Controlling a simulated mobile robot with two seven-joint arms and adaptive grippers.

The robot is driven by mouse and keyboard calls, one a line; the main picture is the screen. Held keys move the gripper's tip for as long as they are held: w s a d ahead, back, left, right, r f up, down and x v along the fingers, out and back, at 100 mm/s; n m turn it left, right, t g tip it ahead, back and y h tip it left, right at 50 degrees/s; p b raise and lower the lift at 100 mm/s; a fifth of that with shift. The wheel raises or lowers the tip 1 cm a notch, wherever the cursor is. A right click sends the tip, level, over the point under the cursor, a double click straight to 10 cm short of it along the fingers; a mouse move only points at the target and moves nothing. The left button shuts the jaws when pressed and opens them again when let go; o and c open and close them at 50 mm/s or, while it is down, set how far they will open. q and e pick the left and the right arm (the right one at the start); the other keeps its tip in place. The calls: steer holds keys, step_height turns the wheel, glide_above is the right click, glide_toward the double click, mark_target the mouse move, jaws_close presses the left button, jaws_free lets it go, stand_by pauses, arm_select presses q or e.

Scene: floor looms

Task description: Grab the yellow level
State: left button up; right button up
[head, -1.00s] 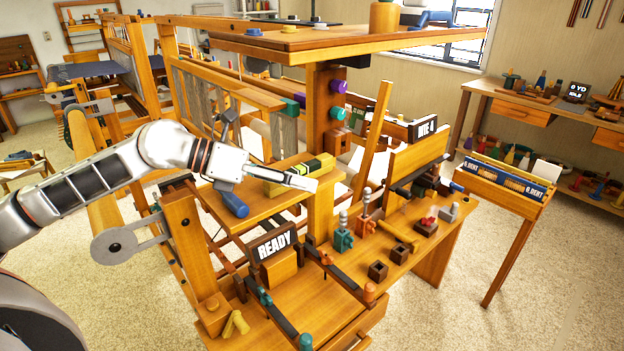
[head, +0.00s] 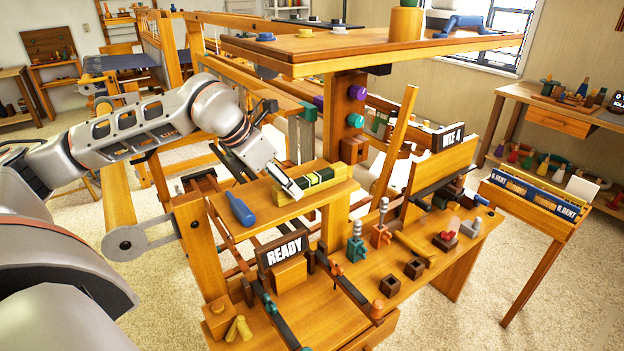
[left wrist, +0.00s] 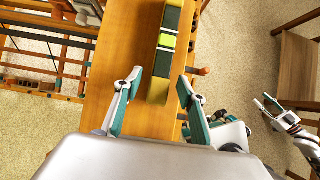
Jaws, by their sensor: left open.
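The yellow level (head: 322,176), a bar with yellow, dark green and black parts, lies on the small wooden shelf of the loom (head: 262,213). My left gripper (head: 290,187) points down at the level's left part in the head view and hides some of it. In the left wrist view the level (left wrist: 167,43) runs up the picture, its near end at the gap between the open, empty fingers of my left gripper (left wrist: 158,88). Part of what looks like my right gripper (left wrist: 288,108) shows at the right edge there; its jaw state is unclear.
A blue-handled tool (head: 240,210) lies on the same shelf, left of the level. The READY sign (head: 282,251) stands below in front. A wooden post (head: 343,130) rises behind the level to an upper shelf (head: 370,45) overhead.

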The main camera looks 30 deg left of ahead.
mark_target(310, 175)
arm_select(q)
steer(key=w+d, duration=0.1)
steer(key=w, duration=0.1)
steer(key=w+p, duration=0.1)
steer(key=w, duration=0.1)
steer(key=w+d, duration=0.1)
steer(key=w, duration=0.1)
steer(key=shift+w+d+f+p, duration=0.15)
steer(key=shift+w+d+p, duration=0.05)
steer(key=shift+d+p, duration=0.15)
steer(key=shift+w+f, duration=0.1)
steer(key=shift+f, duration=0.3)
jaws_close()
